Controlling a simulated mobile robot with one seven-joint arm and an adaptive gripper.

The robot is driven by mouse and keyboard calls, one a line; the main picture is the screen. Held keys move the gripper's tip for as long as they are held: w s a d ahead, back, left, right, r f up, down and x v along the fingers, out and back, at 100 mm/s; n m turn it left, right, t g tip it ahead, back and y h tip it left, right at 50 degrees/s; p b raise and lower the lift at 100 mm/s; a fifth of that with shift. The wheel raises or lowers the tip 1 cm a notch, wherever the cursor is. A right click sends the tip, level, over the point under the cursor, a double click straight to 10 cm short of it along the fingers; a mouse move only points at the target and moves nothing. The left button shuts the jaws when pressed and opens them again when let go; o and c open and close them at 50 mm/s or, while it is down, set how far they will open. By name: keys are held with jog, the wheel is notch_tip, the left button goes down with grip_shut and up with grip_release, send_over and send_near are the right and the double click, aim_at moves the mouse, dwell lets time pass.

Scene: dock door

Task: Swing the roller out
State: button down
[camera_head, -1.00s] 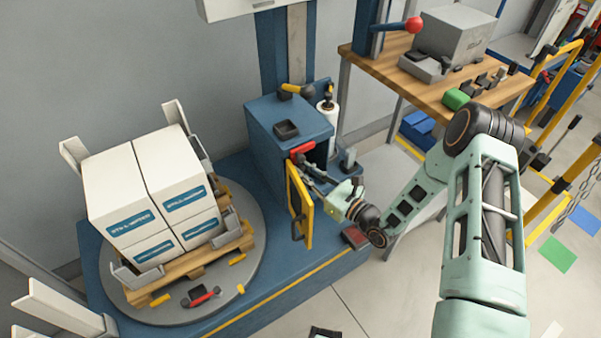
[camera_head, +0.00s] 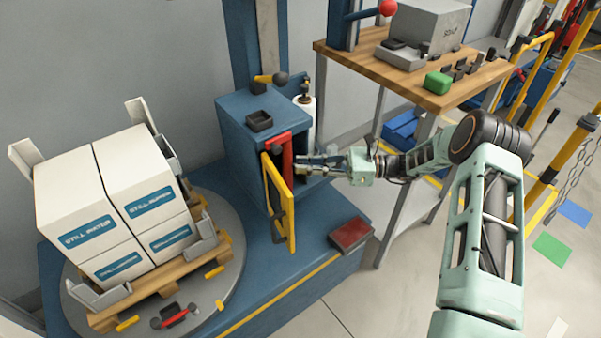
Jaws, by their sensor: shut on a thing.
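The blue wrapper carriage (camera_head: 240,135) stands beside the turntable, with a yellow-edged gate (camera_head: 280,203) standing open at its front. A red upright bar (camera_head: 287,152), apparently the roller's arm or handle, shows in the carriage opening. My gripper (camera_head: 303,165) reaches in from the right and is shut at the red bar; the exact contact is too small to see. A white film roll (camera_head: 308,120) stands upright behind it. The roller's inner parts are hidden by the gate and gripper.
A pallet of white cartons (camera_head: 115,195) sits on the grey turntable (camera_head: 215,290) at left. A red pedal-like block (camera_head: 351,235) lies on the blue base at right. A wooden workbench (camera_head: 440,85) stands behind my arm. Floor is clear at front right.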

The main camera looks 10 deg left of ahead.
jog(key=shift+w+d+g, duration=0.1)
jog(key=shift+g, duration=0.2)
jog(key=c, duration=2.1)
grip_release()
jog(key=shift+r, duration=0.15)
